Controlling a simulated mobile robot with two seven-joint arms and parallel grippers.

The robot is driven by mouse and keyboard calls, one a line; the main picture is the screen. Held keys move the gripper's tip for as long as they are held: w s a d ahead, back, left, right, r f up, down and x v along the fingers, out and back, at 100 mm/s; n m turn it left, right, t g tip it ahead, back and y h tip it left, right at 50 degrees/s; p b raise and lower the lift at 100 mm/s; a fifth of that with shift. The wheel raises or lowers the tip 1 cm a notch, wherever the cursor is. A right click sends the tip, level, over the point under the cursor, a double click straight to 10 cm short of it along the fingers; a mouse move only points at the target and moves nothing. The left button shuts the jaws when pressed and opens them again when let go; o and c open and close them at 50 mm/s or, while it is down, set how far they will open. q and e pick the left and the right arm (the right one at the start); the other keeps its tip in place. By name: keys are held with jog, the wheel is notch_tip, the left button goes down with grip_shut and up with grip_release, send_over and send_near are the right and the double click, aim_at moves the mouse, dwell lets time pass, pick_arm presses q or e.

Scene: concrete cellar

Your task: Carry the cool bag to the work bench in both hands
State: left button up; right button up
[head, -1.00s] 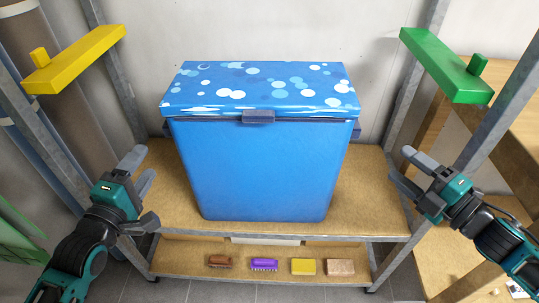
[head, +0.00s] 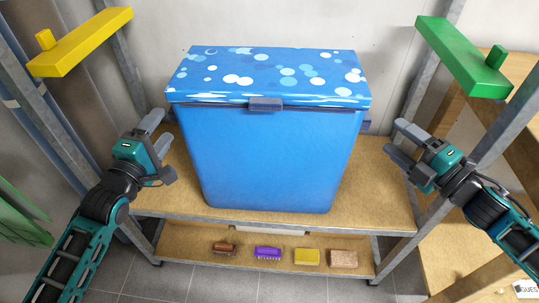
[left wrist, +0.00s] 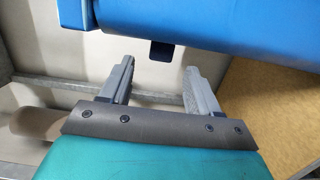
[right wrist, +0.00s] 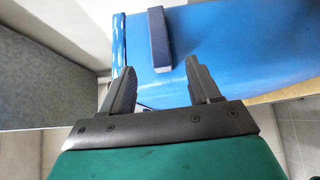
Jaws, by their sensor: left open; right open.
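The cool bag (head: 270,155) is a blue box with a bubble-patterned lid and a dark front latch. It stands upright on the upper shelf board (head: 385,205). A dark side handle shows at its right side (head: 366,122), and in the right wrist view a dark handle (right wrist: 159,40) lies beyond the fingers. My left gripper (head: 160,145) is open and empty, close to the bag's left side. In the left wrist view a dark tab (left wrist: 161,51) sits ahead of its fingers. My right gripper (head: 398,142) is open and empty, a little apart from the bag's right side. The work bench cannot be made out for certain.
Metal shelf posts (head: 418,85) stand either side, with a yellow bar (head: 82,42) at left and a green bar (head: 465,58) at right. Brushes and blocks, including a purple brush (head: 268,253), lie on the lower shelf. A wooden structure (head: 515,125) stands at right.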

pick_arm(q)
jog(key=w, duration=0.5)
jog(key=w+d, duration=0.1)
jog(key=w, duration=0.2)
pick_arm(e)
jog(key=x, duration=0.8)
pick_arm(q)
jog(key=shift+c, duration=0.4)
pick_arm(e)
jog(key=shift+a, duration=0.1)
jog(key=shift+c, duration=0.4)
pick_arm(q)
grip_shut()
pick_arm(e)
grip_shut()
pick_arm(q)
jog(key=shift+w+r, duration=0.15)
jog(key=shift+r, duration=0.15)
pick_arm(e)
jog(key=shift+w+r, duration=0.15)
jog(key=shift+r, duration=0.15)
